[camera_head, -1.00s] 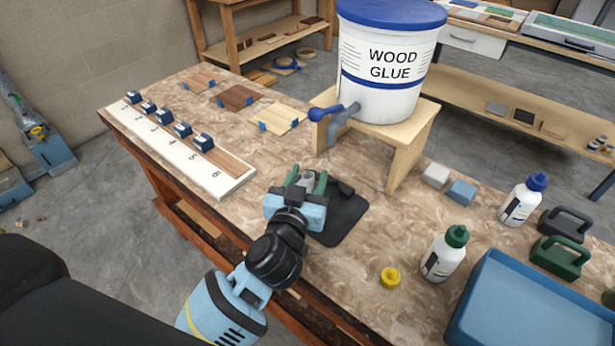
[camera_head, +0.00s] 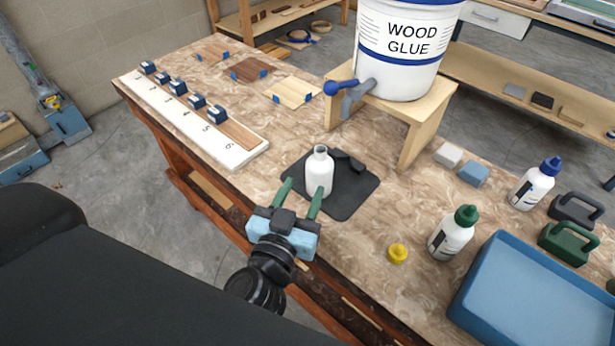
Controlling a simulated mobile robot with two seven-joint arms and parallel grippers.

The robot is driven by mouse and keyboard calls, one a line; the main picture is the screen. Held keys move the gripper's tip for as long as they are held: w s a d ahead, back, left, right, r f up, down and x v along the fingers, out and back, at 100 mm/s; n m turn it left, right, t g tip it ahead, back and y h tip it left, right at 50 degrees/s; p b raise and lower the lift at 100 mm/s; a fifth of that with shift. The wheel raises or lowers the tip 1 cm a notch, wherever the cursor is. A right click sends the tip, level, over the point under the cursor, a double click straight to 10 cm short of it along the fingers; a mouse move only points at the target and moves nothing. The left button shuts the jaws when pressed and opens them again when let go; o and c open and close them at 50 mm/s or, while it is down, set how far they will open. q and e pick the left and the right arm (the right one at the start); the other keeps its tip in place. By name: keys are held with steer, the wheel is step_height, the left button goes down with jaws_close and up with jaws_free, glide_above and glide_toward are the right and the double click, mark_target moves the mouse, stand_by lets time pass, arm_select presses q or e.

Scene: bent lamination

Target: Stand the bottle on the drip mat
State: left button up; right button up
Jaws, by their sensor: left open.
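An uncapped white bottle (camera_head: 319,174) stands upright on the black drip mat (camera_head: 345,203), in front of the glue bucket's stand. My left gripper (camera_head: 299,191) is open, its two green fingers pointing at the bottle from the near side. The fingertips are close to the bottle's lower part; a slight gap seems to show, and the bottle is not gripped. A small dark object (camera_head: 350,163) lies on the mat behind the bottle. My right gripper does not show.
The wood glue bucket (camera_head: 405,55) with its blue-handled tap sits on a wooden stand (camera_head: 425,125). A yellow cap (camera_head: 398,253), a green-capped bottle (camera_head: 452,233), a blue-capped bottle (camera_head: 535,184) and a blue tray (camera_head: 530,300) are at the right. A numbered board (camera_head: 200,125) lies at the left.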

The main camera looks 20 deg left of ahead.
arm_select(q)
steer(key=shift+s, duration=0.25)
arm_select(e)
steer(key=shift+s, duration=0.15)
arm_select(q)
steer(key=s+d+f+m+g+h, duration=0.25)
steer(key=s+f+h, duration=0.35)
steer(key=s+f, duration=0.8)
steer(key=s+a+f+g+y, duration=0.1)
steer(key=s+a+f+g, duration=0.2)
steer(key=s+f, duration=0.3)
steer(key=s+a+f+g+y, duration=0.2)
steer(key=s+a+f+g, duration=0.2)
steer(key=s+f, duration=0.3)
step_height(320, 180, down, 3)
steer(key=shift+s+r+g, duration=0.1)
steer(key=shift+s+g, duration=0.2)
steer(key=shift+g, duration=0.15)
